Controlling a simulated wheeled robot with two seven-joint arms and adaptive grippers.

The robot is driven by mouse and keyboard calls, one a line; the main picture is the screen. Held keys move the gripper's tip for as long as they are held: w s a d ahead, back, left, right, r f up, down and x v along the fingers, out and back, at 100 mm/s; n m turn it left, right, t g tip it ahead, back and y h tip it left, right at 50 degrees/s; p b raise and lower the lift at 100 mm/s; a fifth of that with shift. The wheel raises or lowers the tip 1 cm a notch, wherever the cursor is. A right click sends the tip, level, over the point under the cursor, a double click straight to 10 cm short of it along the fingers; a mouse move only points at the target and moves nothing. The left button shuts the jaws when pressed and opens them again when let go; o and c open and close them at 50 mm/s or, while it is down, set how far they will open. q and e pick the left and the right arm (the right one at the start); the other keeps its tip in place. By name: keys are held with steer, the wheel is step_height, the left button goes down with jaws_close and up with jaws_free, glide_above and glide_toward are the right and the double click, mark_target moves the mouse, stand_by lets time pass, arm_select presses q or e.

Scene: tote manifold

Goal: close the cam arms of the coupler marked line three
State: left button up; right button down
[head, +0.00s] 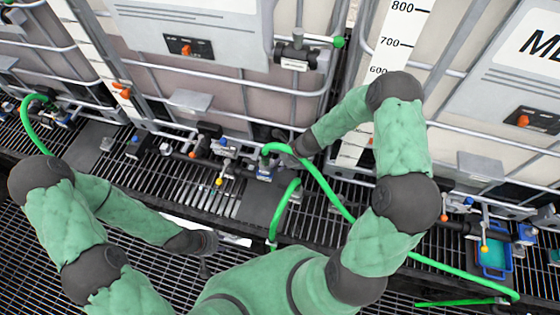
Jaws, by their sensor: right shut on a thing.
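A coupler (264,172) sits at the end of a green hose (325,187), low in front of the middle tanks; no line marking can be read on it. My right gripper (285,156) is at the hose's bend just right of and above this coupler. It looks shut on the green hose, though its fingers are mostly hidden. The coupler's cam arms are too small to make out. My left gripper (206,266) hangs low over the grating, apart from the couplers; its fingers are too dark and small to tell whether they are open.
Valves with yellow-tipped handles (220,180) stand left of the coupler. Another green hose (285,210) rises close below it. A blue tray (494,262) sits at the right beneath a valve. Caged tanks (200,95) block the back. Grating (60,245) lies in front.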

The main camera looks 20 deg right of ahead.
steer(key=shift+s+f, duration=0.15)
steer(key=c, duration=1.4)
jaws_free()
steer(key=shift+o, duration=1.2)
steer(key=shift+w, duration=0.2)
